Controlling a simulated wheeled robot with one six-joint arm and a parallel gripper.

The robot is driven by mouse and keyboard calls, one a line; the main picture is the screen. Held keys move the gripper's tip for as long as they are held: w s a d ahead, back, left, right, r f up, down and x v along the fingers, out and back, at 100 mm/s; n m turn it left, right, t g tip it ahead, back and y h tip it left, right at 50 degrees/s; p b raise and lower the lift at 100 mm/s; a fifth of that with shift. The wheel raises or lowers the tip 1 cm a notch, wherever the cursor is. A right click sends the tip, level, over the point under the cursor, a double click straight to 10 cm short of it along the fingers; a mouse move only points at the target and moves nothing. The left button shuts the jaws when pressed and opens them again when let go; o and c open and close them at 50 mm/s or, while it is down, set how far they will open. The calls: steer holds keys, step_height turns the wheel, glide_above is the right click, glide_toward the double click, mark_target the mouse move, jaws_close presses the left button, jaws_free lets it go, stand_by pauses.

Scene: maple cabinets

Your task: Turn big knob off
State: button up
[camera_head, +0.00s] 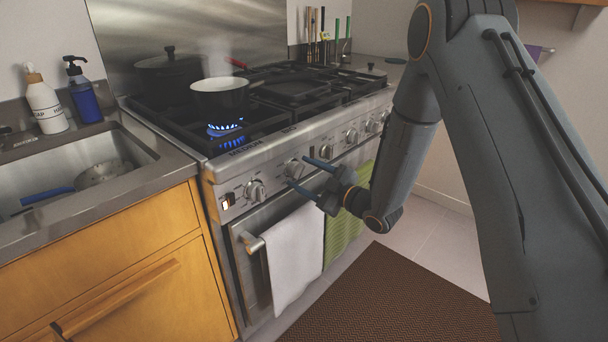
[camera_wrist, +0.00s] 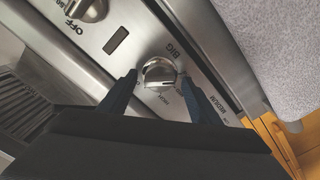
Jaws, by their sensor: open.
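The big knob (camera_wrist: 160,73) is a round silver knob on the stove's front panel, with the letters BIG printed beside it in the wrist view. It also shows in the head view as the second knob from the left (camera_head: 294,168). My gripper (camera_wrist: 158,77) is open, with one blue finger on either side of this knob. In the head view my gripper (camera_head: 298,172) is at the stove front by the same knob. I cannot tell whether the fingers touch it. Blue flame (camera_head: 226,129) burns under a small dark pot (camera_head: 221,100) on the front left burner.
Another knob (camera_head: 255,190) is to the left, and several more run to the right. A white towel (camera_head: 296,255) and a green towel (camera_head: 345,222) hang on the oven handle below. A sink (camera_head: 60,180) is at the left. A brown mat (camera_head: 390,300) lies on the floor.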

steer(key=c, duration=1)
